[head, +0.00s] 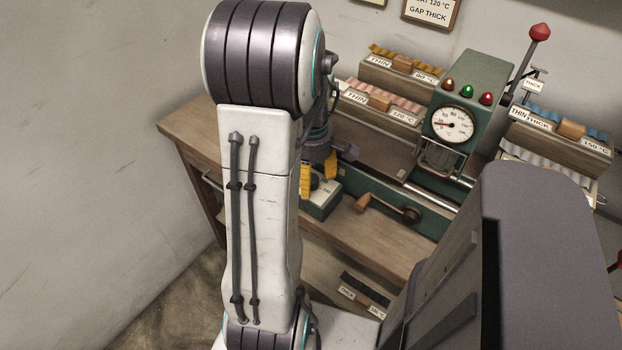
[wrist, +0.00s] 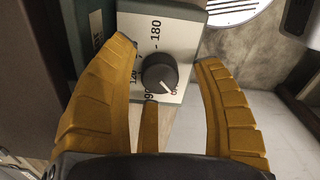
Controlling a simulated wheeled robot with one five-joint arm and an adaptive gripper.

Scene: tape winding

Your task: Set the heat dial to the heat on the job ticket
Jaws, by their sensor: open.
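The job ticket (head: 430,14) hangs on the back wall, cut by the top edge; it reads "AT 120 °C" and "GAP THICK". The heat dial (wrist: 160,70) is a dark round knob on a pale plate; 180, 120 and 90 can be read around it. Its white pointer mark aims to the lower right, towards a partly hidden label and away from 120. My gripper (wrist: 168,62) is open, its yellow fingers on either side of the knob, apparently not touching it. In the head view my gripper (head: 318,176) is above the dial's green box (head: 320,204), partly behind my arm.
The green machine (head: 468,100) has a round gauge (head: 450,124), its needle low at the left, and several lamps. A wooden crank (head: 380,207) is right of the dial box. Labelled tape racks (head: 590,141) stand on the bench. A red-knobbed lever (head: 539,33) rises at the right.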

